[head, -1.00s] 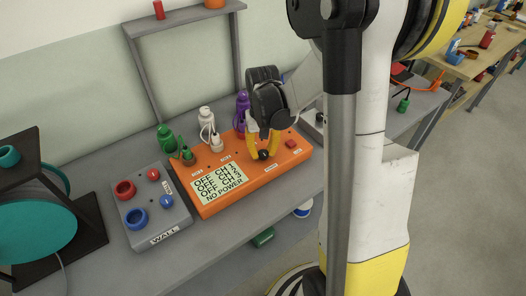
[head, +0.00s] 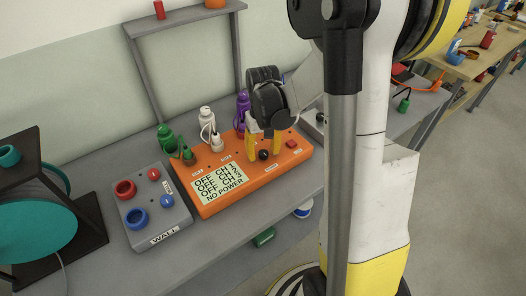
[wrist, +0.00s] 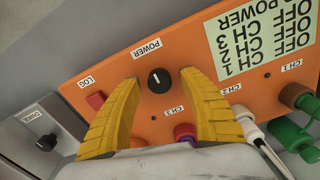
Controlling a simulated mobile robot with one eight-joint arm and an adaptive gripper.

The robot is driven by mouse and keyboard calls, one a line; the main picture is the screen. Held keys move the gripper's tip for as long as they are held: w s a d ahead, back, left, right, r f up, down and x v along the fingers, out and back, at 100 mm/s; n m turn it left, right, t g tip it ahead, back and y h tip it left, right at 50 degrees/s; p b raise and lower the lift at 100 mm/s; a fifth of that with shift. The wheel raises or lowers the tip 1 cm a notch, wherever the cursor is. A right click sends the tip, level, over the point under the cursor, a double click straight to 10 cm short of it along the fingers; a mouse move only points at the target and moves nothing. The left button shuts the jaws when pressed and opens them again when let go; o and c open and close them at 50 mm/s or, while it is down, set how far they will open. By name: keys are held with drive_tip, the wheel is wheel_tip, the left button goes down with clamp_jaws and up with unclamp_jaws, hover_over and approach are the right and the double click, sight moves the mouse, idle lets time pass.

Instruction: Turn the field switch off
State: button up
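The orange box (head: 240,195) stands on the grey bench; its display (head: 218,184) reads OFF for its channels and NO POWER. In the wrist view a black knob (wrist: 158,80) with a white pointer line sits under a POWER label (wrist: 147,48). My gripper (head: 263,154) is open, with its yellow fingers on either side of this knob and visible gaps to it. It also shows in the wrist view (wrist: 160,77). No label that I can read says "field".
A red LOG button (wrist: 96,100) is close to one finger. Plugs with green, white (head: 206,118) and purple (head: 242,104) parts stand along the orange box's back. The grey WALL box (head: 150,222) stands left, near a teal spool (head: 35,245). A shelf frame (head: 185,18) rises behind.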

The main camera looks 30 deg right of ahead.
sight(263, 152)
wheel_tip(263, 152, up, 12)
idle(0.6)
drive_tip(key=shift+a, duration=0.1)
idle(0.4)
drive_tip(key=s+a+r+n+t, duration=0.2)
drive_tip(key=s+a+r+t, duration=0.2)
drive_tip(key=s+a+t, duration=0.3)
drive_tip(key=s+a, duration=0.4)
drive_tip(key=a, duration=0.2)
drive_tip(key=shift+a, duration=0.15)
drive_tip(key=shift+s, duration=0.1)
idle(1.4)
